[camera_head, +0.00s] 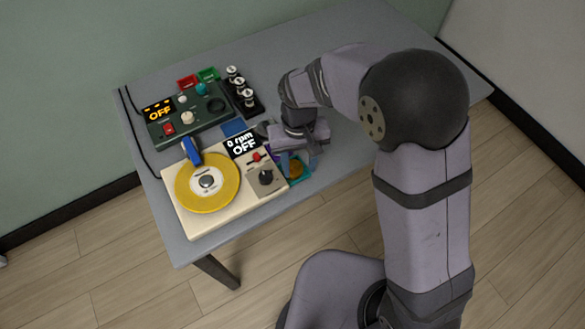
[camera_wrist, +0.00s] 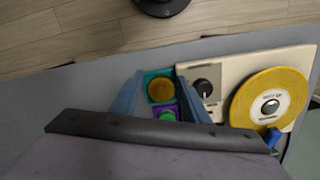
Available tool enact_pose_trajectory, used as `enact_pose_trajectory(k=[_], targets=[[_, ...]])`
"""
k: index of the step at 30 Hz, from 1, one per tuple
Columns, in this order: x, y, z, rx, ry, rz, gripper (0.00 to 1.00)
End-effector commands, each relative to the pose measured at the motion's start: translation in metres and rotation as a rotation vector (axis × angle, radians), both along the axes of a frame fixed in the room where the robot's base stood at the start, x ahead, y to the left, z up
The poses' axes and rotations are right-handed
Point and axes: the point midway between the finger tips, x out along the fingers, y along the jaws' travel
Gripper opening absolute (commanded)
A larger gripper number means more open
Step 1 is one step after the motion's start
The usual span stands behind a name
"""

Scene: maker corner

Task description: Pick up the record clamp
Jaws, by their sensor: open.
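A small silver piece (camera_head: 206,181) sits at the centre of the yellow record (camera_head: 187,200) on the cream turntable; it looks like the record clamp. In the wrist view the silver piece (camera_wrist: 270,107) and the record (camera_wrist: 243,100) show at the right, outside my fingers. My gripper (camera_head: 284,150) is open and apart from the record, to its right. In the wrist view my gripper (camera_wrist: 159,82) has its two bluish fingers on either side of a teal tray (camera_wrist: 150,75) with a gold disc and a purple tray (camera_wrist: 156,107) with a green piece. I see nothing held.
The turntable (camera_head: 205,226) has a black display reading 0 rpm OFF, a red slider, a dark knob and a blue arm by the record. A dark green control box (camera_head: 160,134) stands behind it. A black rack (camera_head: 257,107) holds several silver-topped pieces. The table's back right is clear.

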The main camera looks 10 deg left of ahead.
Motion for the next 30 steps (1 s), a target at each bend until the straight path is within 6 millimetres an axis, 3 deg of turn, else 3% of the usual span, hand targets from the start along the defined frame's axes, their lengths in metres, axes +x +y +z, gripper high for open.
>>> enact_pose_trajectory(k=[1, 4, 13, 30], targets=[[0.018, 0.013, 0.013, 0.024, -0.035, -0.057, 0.42], [0.04, 0.03, 0.035, 0.056, -0.076, -0.195, 0.42], [0.034, 0.025, 0.037, 0.028, -0.057, -0.44, 0.42], [0.034, 0.025, 0.015, 0.028, -0.058, -0.462, 0.42]])
